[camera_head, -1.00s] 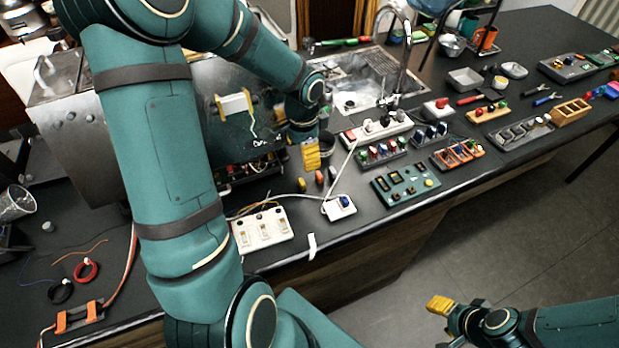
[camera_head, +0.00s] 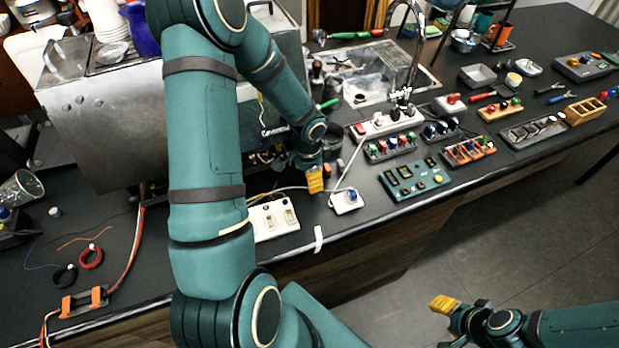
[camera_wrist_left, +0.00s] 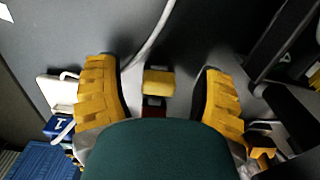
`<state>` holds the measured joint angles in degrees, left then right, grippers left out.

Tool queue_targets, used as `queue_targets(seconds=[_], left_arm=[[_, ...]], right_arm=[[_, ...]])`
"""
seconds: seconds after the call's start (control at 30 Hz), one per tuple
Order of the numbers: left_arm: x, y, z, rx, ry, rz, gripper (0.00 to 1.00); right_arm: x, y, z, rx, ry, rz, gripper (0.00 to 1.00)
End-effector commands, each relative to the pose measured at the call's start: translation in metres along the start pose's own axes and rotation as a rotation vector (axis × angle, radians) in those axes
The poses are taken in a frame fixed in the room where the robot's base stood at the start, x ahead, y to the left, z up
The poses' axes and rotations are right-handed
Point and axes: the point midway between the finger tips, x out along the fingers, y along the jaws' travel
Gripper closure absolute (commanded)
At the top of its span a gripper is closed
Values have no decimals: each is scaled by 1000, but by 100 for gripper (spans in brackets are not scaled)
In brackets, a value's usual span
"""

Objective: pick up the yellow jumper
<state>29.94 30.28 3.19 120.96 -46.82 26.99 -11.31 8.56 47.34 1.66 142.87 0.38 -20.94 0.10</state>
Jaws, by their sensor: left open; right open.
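A small block with a yellow top, which looks like the yellow jumper (camera_wrist_left: 158,83), lies on the dark counter in the left wrist view. It sits between the two yellow fingers of my left gripper (camera_head: 314,181), with a gap on both sides. A dark red and black piece (camera_wrist_left: 154,108) shows just behind it, partly hidden by the gripper body. In the head view the jumper is hidden or cannot be told from the yellow fingertips. My left gripper is open, low over the counter in front of the brewer. My right gripper (camera_head: 452,312) is open and empty over the floor.
A small orange piece (camera_head: 326,170) lies beside the left fingers. A white box with a blue switch (camera_head: 346,201) and a white cable are close on the right. A white switch panel (camera_head: 272,220) is in front. The brewer (camera_head: 120,130) stands behind.

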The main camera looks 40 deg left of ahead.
Motion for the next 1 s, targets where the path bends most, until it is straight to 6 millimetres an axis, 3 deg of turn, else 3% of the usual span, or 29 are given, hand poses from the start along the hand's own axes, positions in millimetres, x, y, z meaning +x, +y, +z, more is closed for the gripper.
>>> queue_targets(seconds=[0.27, 0.43, 0.8, 1.0], left_arm=[[3, 0, 0, -1, 0, 0, 31], [3, 0, 0, -1, 0, 0, 84], [1, 0, 0, -1, 0, 0, 85], [-23, -1, 0, -2, 3, -4, 85]], right_arm=[[0, 0, 0, 0, 0, 0, 53], [0, 0, 0, 0, 0, 0, 53], [0, 0, 0, 0, 0, 0, 53], [-4, -1, 0, 0, 0, 0, 53]])
